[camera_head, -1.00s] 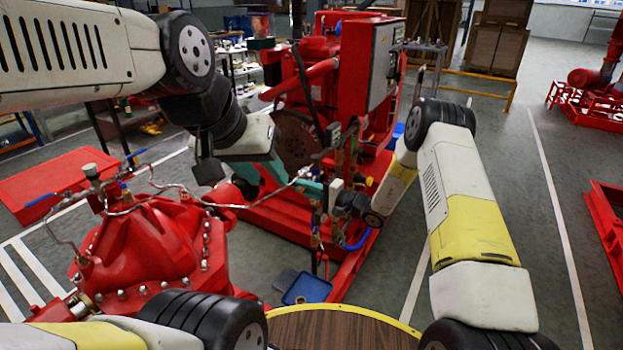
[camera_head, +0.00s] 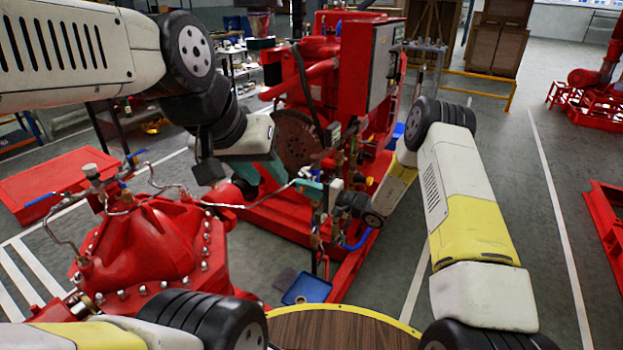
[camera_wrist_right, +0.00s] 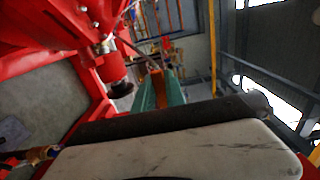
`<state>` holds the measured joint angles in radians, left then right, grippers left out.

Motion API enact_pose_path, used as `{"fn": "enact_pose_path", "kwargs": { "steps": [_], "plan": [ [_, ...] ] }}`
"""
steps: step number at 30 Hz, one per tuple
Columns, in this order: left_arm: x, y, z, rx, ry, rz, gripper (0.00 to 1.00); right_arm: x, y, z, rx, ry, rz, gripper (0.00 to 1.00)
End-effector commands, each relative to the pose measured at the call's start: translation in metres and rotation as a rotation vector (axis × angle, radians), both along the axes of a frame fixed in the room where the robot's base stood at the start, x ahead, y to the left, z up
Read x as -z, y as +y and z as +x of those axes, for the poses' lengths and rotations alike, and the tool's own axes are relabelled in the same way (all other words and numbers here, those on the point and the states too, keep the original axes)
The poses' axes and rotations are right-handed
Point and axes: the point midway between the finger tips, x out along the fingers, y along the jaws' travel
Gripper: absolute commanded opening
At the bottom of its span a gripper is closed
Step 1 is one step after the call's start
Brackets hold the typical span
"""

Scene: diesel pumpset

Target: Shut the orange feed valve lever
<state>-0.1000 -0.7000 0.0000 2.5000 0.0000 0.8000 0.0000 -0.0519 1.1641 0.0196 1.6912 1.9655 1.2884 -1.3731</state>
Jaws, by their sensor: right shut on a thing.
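My right gripper (camera_head: 309,190) reaches in from the right to the valves and pipes at the front of the red pumpset. In the right wrist view, its two teal fingers (camera_wrist_right: 160,92) are closed on a narrow orange piece, the orange feed valve lever (camera_wrist_right: 157,77). The fingers hide part of the lever, and its angle is hard to read. In the head view I cannot make the lever out clearly. My left gripper (camera_head: 269,178), also teal, hangs to the left of the valves. It is partly covered by its own wrist, so its opening is unclear.
The red pumpset (camera_head: 350,60) with a grey control box (camera_head: 386,62) stands behind the valves. A red pump casing (camera_head: 150,245) with thin metal pipes is at the left front. A blue tray (camera_head: 307,290) lies on the floor.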

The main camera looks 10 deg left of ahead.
Motion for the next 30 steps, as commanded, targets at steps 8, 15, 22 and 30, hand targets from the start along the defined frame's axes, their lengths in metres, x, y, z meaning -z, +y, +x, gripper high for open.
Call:
{"fn": "enact_pose_path", "kwargs": {
  "steps": [8, 15, 22, 30],
  "plan": [
    [0.000, 0.000, 0.000, 0.000, 0.000, 0.000, 0.36, 0.001, -0.001, 0.000, 0.000, 0.006, 0.000, 0.00],
    [0.000, 0.000, 0.000, 0.000, 0.000, 0.000, 0.36, -0.004, -0.001, 0.000, 0.001, 0.069, 0.027, 0.00],
    [0.000, 0.000, 0.000, 0.000, 0.000, 0.000, 0.36, -0.016, -0.002, 0.002, 0.002, 0.219, 0.089, 0.00],
    [0.000, 0.000, 0.000, 0.000, 0.000, 0.000, 0.36, -0.032, -0.005, 0.008, 0.003, 0.452, 0.186, 0.00]
  ]
}}
